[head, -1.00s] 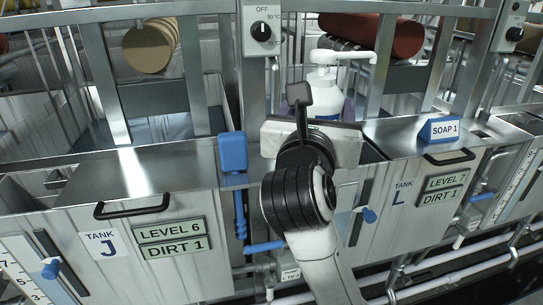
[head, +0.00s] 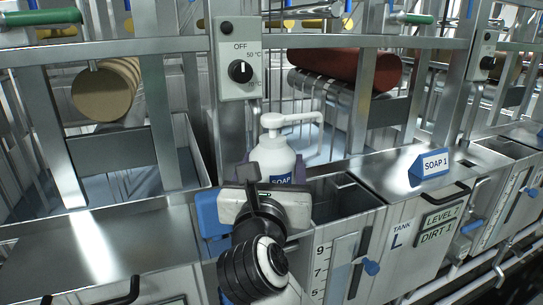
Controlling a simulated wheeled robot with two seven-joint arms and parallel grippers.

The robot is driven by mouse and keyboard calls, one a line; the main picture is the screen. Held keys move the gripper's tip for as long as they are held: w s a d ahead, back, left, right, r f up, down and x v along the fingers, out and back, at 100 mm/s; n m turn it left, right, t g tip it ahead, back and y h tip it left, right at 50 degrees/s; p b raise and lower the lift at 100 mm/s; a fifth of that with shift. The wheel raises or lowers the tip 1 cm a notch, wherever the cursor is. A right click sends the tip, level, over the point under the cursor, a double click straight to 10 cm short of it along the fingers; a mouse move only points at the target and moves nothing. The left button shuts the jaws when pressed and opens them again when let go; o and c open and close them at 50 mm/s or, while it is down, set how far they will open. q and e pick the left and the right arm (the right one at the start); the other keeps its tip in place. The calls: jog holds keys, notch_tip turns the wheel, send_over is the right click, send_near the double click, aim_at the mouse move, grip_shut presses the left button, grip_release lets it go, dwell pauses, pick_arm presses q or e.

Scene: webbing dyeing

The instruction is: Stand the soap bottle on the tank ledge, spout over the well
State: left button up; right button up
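The soap bottle (head: 277,160) is white with a blue SOAP label, upright, its pump spout (head: 305,119) pointing right. My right gripper (head: 272,172) comes up from below, with purple finger pads on both sides of the bottle; it appears shut on it. The gripper body hides the bottle's base, so I cannot tell whether it touches the ledge. Tank L (head: 402,232) is right of the gripper, with an open dark well (head: 345,200) beside a steel lid. The spout tip is above and behind this well's left part in the picture. My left gripper is not in view.
A steel post with a temperature dial (head: 240,71) stands behind and left of the bottle. A blue SOAP 1 sign (head: 430,165) sits on tank L's lid. Rails and a red roll (head: 345,65) are behind. A bare steel lid (head: 95,245) lies at left.

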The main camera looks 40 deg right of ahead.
jog(key=shift+f, duration=1.65)
jog(key=shift+f+b, duration=0.2)
jog(key=shift+b, duration=0.2)
jog(key=o, duration=1.7)
jog(key=shift+f, duration=0.15)
jog(key=shift+o, duration=0.2)
jog(key=shift+r+p, duration=0.3)
jog(key=shift+r, duration=0.05)
jog(key=v, duration=0.3)
jog(key=b+v, duration=0.1)
jog(key=v, duration=0.2)
jog(key=shift+s+a+f, duration=0.2)
jog(key=shift+f, duration=0.05)
jog(key=shift+s+a+r, duration=0.1)
jog(key=shift+s+a, duration=0.2)
jog(key=shift+s, duration=0.15)
